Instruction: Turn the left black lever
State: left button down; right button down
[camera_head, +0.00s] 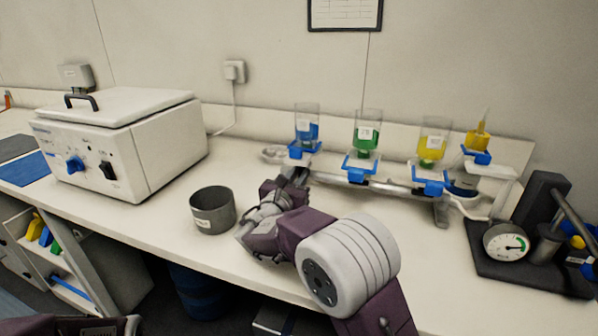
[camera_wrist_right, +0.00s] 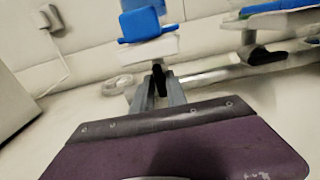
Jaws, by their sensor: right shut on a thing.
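The left black lever (camera_wrist_right: 159,76) sits under the leftmost blue holder (camera_wrist_right: 146,24) of a filtration manifold (camera_head: 385,187). In the right wrist view it stands between the fingertips of my right gripper (camera_wrist_right: 158,94), which is shut on it. In the head view my right gripper (camera_head: 292,177) reaches the left end of the manifold, and its fingers mostly hide the lever. A cup with blue liquid (camera_head: 307,132) stands above this spot. Only a piece of my left arm shows at the bottom left of the head view; its gripper is out of the picture.
A grey pot (camera_head: 213,211) stands left of my right forearm. A white centrifuge-like box (camera_head: 125,140) is farther left. Cups with green (camera_head: 367,140) and yellow (camera_head: 432,148) liquid stand along the manifold. A pump with a gauge (camera_head: 506,243) is at the right.

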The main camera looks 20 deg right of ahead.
jog(key=shift+f, duration=0.1)
dwell(0.4)
jog(key=c, duration=1.5)
grip_release()
jog(key=shift+o, duration=0.2)
jog(key=p+v, duration=0.1)
jog(key=v, duration=0.7)
jog(key=shift+s+a, duration=0.25)
jog(key=shift+a, duration=0.05)
jog(key=shift+s, duration=0.2)
jog(key=shift+a, duration=0.1)
